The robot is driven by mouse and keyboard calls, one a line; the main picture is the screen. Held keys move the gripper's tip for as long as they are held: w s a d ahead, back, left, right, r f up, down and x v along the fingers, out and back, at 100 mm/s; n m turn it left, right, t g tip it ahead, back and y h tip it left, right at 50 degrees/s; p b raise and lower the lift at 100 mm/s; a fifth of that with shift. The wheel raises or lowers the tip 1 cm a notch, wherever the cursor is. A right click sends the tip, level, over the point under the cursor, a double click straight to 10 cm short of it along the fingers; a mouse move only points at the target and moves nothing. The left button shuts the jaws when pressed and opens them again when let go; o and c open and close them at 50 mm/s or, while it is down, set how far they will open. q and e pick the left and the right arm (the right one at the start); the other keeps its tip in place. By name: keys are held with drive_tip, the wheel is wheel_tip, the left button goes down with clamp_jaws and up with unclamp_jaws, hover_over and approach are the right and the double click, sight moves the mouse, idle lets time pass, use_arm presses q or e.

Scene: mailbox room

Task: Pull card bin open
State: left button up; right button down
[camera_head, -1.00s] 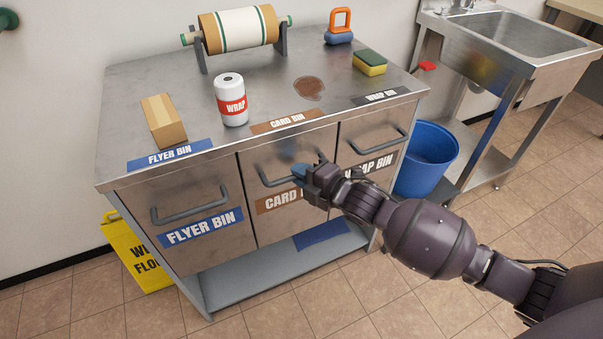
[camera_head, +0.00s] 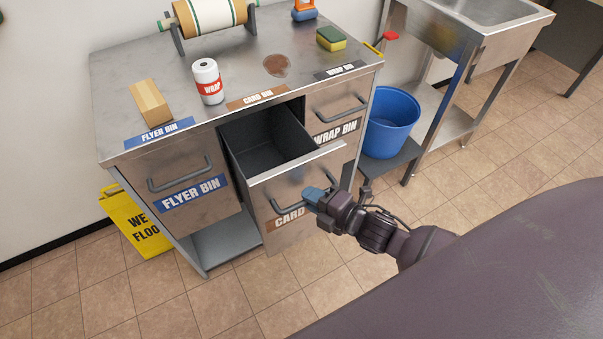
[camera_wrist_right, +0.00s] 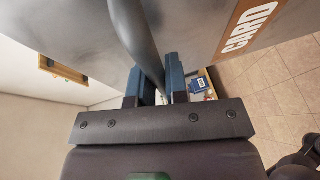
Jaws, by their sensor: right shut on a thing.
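The card bin (camera_head: 258,182) is the middle drawer of the metal cabinet and stands pulled out, with its dark, empty-looking inside showing from above. Its front carries a grey bar handle and a brown CARD label, partly hidden by my gripper. My right gripper (camera_head: 313,197) is shut on the handle. In the right wrist view the card bin handle (camera_wrist_right: 135,40) runs between the blue fingers of my right gripper (camera_wrist_right: 155,84), beside the CARD label (camera_wrist_right: 247,25). My left gripper is not in view.
The flyer bin (camera_head: 170,186) on the left and the wrap bin (camera_head: 335,110) on the right are closed. A blue bucket (camera_head: 390,125) stands right of the cabinet. A yellow wet-floor sign (camera_head: 128,225) stands at left. Tiled floor (camera_head: 250,295) in front is clear.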

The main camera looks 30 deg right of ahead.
drive_tip(key=s+p, duration=0.4)
drive_tip(key=s, duration=1.6)
drive_tip(key=shift+d, duration=0.35)
drive_tip(key=c, duration=1.1)
unclamp_jaws()
drive_tip(key=shift+c, duration=0.2)
drive_tip(key=shift+s, duration=0.15)
